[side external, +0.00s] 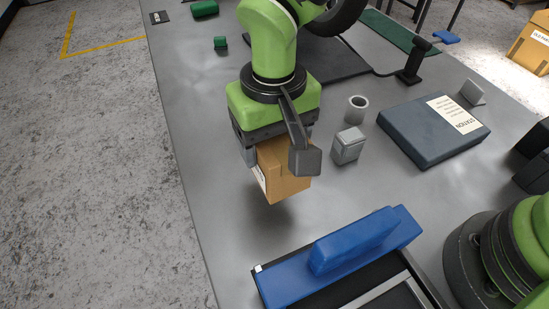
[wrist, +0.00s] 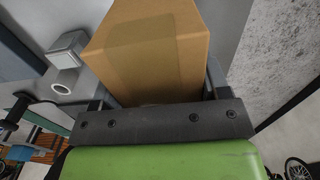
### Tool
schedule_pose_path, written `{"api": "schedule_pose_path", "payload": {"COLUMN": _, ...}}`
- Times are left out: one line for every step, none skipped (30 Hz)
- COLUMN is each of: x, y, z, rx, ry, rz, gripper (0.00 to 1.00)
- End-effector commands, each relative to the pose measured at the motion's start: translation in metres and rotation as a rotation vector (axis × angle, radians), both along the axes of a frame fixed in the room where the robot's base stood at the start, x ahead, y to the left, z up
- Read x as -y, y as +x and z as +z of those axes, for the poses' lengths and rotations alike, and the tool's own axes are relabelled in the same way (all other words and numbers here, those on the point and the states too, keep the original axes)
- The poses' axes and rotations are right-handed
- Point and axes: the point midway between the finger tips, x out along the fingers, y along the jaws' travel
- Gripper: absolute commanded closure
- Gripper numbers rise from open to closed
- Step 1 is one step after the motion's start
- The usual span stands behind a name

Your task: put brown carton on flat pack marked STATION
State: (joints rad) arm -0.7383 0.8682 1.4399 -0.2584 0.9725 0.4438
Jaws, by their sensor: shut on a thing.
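The brown carton (side external: 281,174) is held in my gripper (side external: 275,152), which is shut on it. The carton hangs above the grey table, with a shadow below it. In the wrist view the carton (wrist: 150,50) fills the space between the two fingers of my gripper (wrist: 157,95). The flat pack marked STATION (side external: 425,131) is a dark blue-grey slab lying on the table to the right of the carton. Its white label (side external: 458,115) faces up. The carton and the flat pack are well apart.
A small grey block (side external: 347,146) and a grey ring (side external: 357,108) stand between the carton and the flat pack. A blue object (side external: 354,241) lies on a dark tray at the front. A black stand (side external: 411,65) is behind the flat pack.

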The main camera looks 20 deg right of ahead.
Motion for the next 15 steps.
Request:
{"api": "schedule_pose_path", "payload": {"x": -0.001, "y": 0.001, "z": 0.009, "rx": 0.003, "ry": 0.003, "rz": 0.0, "gripper": 0.63}}
{"api": "schedule_pose_path", "payload": {"x": -0.001, "y": 0.001, "z": 0.012, "rx": 0.003, "ry": 0.003, "rz": 0.001, "gripper": 0.63}}
{"api": "schedule_pose_path", "payload": {"x": -0.001, "y": 0.001, "z": 0.016, "rx": 0.003, "ry": 0.002, "rz": 0.001, "gripper": 0.63}}
{"api": "schedule_pose_path", "payload": {"x": -0.001, "y": 0.001, "z": 0.019, "rx": 0.003, "ry": 0.002, "rz": 0.001, "gripper": 0.63}}
{"api": "schedule_pose_path", "payload": {"x": 0.0, "y": 0.001, "z": 0.02, "rx": 0.003, "ry": 0.002, "rz": 0.001, "gripper": 0.63}}
{"api": "schedule_pose_path", "payload": {"x": 0.0, "y": 0.0, "z": 0.022, "rx": 0.002, "ry": 0.001, "rz": 0.0, "gripper": 0.63}}
{"api": "schedule_pose_path", "payload": {"x": 0.0, "y": 0.0, "z": 0.023, "rx": 0.001, "ry": 0.001, "rz": 0.0, "gripper": 0.63}}
{"api": "schedule_pose_path", "payload": {"x": 0.0, "y": 0.001, "z": 0.023, "rx": 0.001, "ry": 0.0, "rz": -0.001, "gripper": 0.63}}
{"api": "schedule_pose_path", "payload": {"x": 0.002, "y": 0.002, "z": 0.023, "rx": 0.001, "ry": 0.0, "rz": -0.007, "gripper": 0.63}}
{"api": "schedule_pose_path", "payload": {"x": 0.004, "y": 0.003, "z": 0.023, "rx": 0.001, "ry": 0.0, "rz": -0.015, "gripper": 0.63}}
{"api": "schedule_pose_path", "payload": {"x": 0.007, "y": 0.005, "z": 0.024, "rx": 0.001, "ry": 0.0, "rz": -0.029, "gripper": 0.63}}
{"api": "schedule_pose_path", "payload": {"x": 0.014, "y": 0.009, "z": 0.024, "rx": 0.0, "ry": 0.0, "rz": -0.056, "gripper": 0.63}}
{"api": "schedule_pose_path", "payload": {"x": 0.02, "y": 0.013, "z": 0.025, "rx": 0.001, "ry": 0.0, "rz": -0.083, "gripper": 0.63}}
{"api": "schedule_pose_path", "payload": {"x": 0.028, "y": 0.018, "z": 0.026, "rx": 0.001, "ry": 0.0, "rz": -0.117, "gripper": 0.63}}
{"api": "schedule_pose_path", "payload": {"x": 0.041, "y": 0.025, "z": 0.027, "rx": 0.001, "ry": 0.0, "rz": -0.169, "gripper": 0.63}}
